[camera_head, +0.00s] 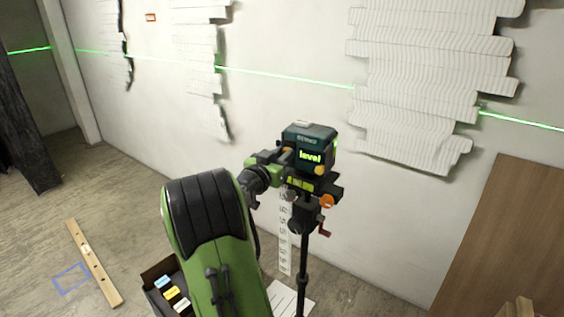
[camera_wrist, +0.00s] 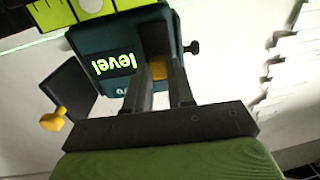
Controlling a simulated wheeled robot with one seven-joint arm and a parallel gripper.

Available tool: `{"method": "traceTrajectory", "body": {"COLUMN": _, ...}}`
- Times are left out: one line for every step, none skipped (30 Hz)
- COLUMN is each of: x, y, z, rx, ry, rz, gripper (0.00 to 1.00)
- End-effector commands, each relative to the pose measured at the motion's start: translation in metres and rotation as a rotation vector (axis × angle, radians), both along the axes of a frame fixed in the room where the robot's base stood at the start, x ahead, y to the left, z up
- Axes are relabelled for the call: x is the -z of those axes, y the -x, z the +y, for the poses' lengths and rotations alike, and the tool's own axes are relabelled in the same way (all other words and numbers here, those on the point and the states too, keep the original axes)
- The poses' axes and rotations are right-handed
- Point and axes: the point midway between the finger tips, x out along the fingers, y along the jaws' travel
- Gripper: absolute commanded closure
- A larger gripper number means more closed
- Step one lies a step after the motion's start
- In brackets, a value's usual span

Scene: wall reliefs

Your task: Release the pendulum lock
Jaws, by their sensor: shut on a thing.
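A dark teal laser level (camera_head: 309,146) stands on a black tripod (camera_head: 303,260) in the head view. Its screen reads "level" in green, also in the wrist view (camera_wrist: 113,65). My gripper (camera_head: 284,156) reaches its left side. In the wrist view my gripper (camera_wrist: 160,80) is shut on a small yellow knob (camera_wrist: 158,71), apparently the pendulum lock, on the level's body. The fingers hide most of it. A separate yellow knob (camera_wrist: 53,120) sits on a black part at the left.
An orange knob (camera_head: 327,201) and a red crank (camera_head: 323,230) sit on the tripod head. Layered white reliefs (camera_head: 430,80) hang on the wall, crossed by a green laser line. A box (camera_head: 165,285) and a wooden bar (camera_head: 93,262) lie on the floor. A brown board (camera_head: 510,240) leans right.

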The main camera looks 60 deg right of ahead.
Motion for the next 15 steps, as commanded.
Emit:
{"method": "traceTrajectory", "body": {"x": -0.0118, "y": -0.0003, "z": 0.0004, "rx": -0.002, "ry": 0.003, "rz": -0.005, "gripper": 1.00}}
{"method": "traceTrajectory", "body": {"x": -0.0139, "y": -0.0002, "z": 0.0004, "rx": -0.002, "ry": 0.002, "rz": -0.004, "gripper": 1.00}}
{"method": "traceTrajectory", "body": {"x": -0.0148, "y": 0.0000, "z": 0.0003, "rx": -0.001, "ry": 0.002, "rz": -0.002, "gripper": 1.00}}
{"method": "traceTrajectory", "body": {"x": -0.0147, "y": 0.0000, "z": 0.0002, "rx": -0.001, "ry": 0.002, "rz": -0.002, "gripper": 1.00}}
{"method": "traceTrajectory", "body": {"x": -0.0144, "y": 0.0000, "z": 0.0002, "rx": -0.001, "ry": 0.003, "rz": -0.001, "gripper": 1.00}}
{"method": "traceTrajectory", "body": {"x": -0.0144, "y": 0.0000, "z": 0.0001, "rx": -0.001, "ry": 0.005, "rz": -0.001, "gripper": 1.00}}
{"method": "traceTrajectory", "body": {"x": -0.0147, "y": 0.0000, "z": 0.0001, "rx": -0.001, "ry": 0.006, "rz": -0.001, "gripper": 1.00}}
{"method": "traceTrajectory", "body": {"x": -0.0150, "y": 0.0001, "z": 0.0001, "rx": -0.001, "ry": 0.007, "rz": -0.002, "gripper": 1.00}}
{"method": "traceTrajectory", "body": {"x": -0.0154, "y": 0.0001, "z": 0.0001, "rx": -0.002, "ry": 0.008, "rz": -0.002, "gripper": 1.00}}
{"method": "traceTrajectory", "body": {"x": -0.0156, "y": 0.0001, "z": 0.0001, "rx": -0.002, "ry": 0.009, "rz": -0.002, "gripper": 1.00}}
{"method": "traceTrajectory", "body": {"x": -0.0159, "y": 0.0000, "z": 0.0001, "rx": -0.002, "ry": 0.010, "rz": -0.001, "gripper": 0.72}}
{"method": "traceTrajectory", "body": {"x": -0.0156, "y": 0.0000, "z": 0.0000, "rx": -0.002, "ry": 0.009, "rz": -0.002, "gripper": 0.66}}
{"method": "traceTrajectory", "body": {"x": -0.0153, "y": 0.0000, "z": 0.0000, "rx": -0.002, "ry": 0.009, "rz": -0.002, "gripper": 0.61}}
{"method": "traceTrajectory", "body": {"x": -0.0149, "y": 0.0000, "z": 0.0001, "rx": -0.002, "ry": 0.008, "rz": -0.002, "gripper": 0.57}}
{"method": "traceTrajectory", "body": {"x": -0.0145, "y": -0.0001, "z": 0.0001, "rx": -0.002, "ry": 0.007, "rz": -0.002, "gripper": 0.51}}
